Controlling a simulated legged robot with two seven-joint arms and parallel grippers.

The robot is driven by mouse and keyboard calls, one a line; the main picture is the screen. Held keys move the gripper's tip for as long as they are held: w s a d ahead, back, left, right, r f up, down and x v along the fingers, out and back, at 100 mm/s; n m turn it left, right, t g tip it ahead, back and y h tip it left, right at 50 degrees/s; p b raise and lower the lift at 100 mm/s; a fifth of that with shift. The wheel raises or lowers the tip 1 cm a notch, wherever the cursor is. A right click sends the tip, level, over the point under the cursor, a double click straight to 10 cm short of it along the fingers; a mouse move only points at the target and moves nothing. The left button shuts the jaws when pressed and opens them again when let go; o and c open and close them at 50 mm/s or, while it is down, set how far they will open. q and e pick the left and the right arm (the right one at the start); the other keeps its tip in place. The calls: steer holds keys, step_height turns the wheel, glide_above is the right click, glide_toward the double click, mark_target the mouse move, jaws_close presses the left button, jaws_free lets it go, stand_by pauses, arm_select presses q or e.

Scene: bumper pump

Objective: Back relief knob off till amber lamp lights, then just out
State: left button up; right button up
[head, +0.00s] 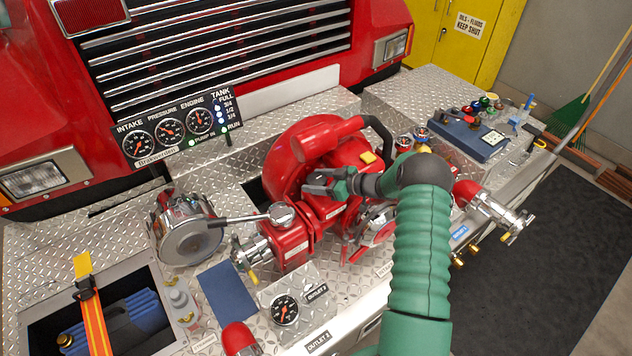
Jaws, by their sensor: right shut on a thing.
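My right gripper (322,183) reaches in from the right over the red pump (293,165) on the bumper. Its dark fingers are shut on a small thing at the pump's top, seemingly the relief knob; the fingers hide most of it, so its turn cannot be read. The gauge panel (178,131) shows blue-white tank lights and a green lamp (191,143) by the pump label. My left gripper is not in view.
A chrome lever (240,218) and round chrome cap (186,232) stand left of the pump. A pressure gauge (285,309) is in front. An open hose well (100,318) lies at lower left, a blue tray (457,135) at right. My green forearm covers the pump's right side.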

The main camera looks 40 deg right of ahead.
steer(key=shift+d+r, duration=0.15)
steer(key=o, duration=1.1)
steer(key=shift+c, duration=0.2)
steer(key=o, duration=0.3)
steer(key=shift+s+d, duration=0.15)
steer(key=shift+s, duration=0.15)
steer(key=b+v, duration=0.4)
steer(key=v, duration=1.2)
